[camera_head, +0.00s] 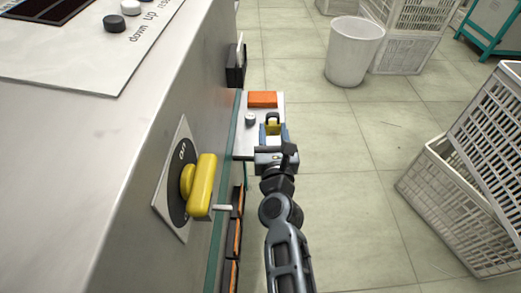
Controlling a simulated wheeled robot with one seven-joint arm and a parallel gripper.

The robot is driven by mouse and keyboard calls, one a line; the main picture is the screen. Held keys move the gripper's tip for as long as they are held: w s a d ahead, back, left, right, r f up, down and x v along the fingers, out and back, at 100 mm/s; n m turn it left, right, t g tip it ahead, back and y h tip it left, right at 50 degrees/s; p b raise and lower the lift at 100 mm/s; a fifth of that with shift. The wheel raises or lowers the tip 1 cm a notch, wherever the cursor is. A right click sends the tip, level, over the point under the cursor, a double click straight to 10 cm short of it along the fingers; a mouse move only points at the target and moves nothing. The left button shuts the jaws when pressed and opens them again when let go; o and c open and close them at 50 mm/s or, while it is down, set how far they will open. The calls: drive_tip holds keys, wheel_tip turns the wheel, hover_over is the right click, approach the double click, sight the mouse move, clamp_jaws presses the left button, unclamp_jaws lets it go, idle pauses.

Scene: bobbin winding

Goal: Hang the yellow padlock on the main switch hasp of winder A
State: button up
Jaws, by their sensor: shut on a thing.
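The main switch is on the near side face of the grey machine, with a yellow handle (203,186) on a dark round plate. The handle stands upright, and the word "on" shows above it. A small pale metal tab (222,208), which looks like the hasp, sticks out to the right below the handle. My gripper (272,131) is beyond and to the right of the switch, shut on the small yellow padlock (272,128). Dark parts of the padlock show at its far end. Whether it still touches the shelf below is unclear.
Dark-and-orange bins (236,240) sit below. A white bin (354,52) and white crates (478,165) stand on the floor, with clear tiles between.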

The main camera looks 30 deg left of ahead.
drive_tip(key=a+f, duration=0.1)
drive_tip(key=a+f+b, duration=0.1)
drive_tip(key=a, duration=0.1)
drive_tip(key=shift+w+a+f+b, duration=0.1)
drive_tip(key=shift+a+f+b, duration=0.15)
drive_tip(key=shift+a+b, duration=0.05)
wheel_tip(320, 180, down, 4)
drive_tip(key=b, duration=0.3)
drive_tip(key=shift+r, duration=0.15)
drive_tip(key=o, duration=1.3)
drive_tip(key=shift+c, duration=0.2)
drive_tip(key=shift+r, duration=0.1)
drive_tip(key=p+v, duration=0.5)
drive_tip(key=v, duration=0.7)
drive_tip(key=shift+p, duration=0.35)
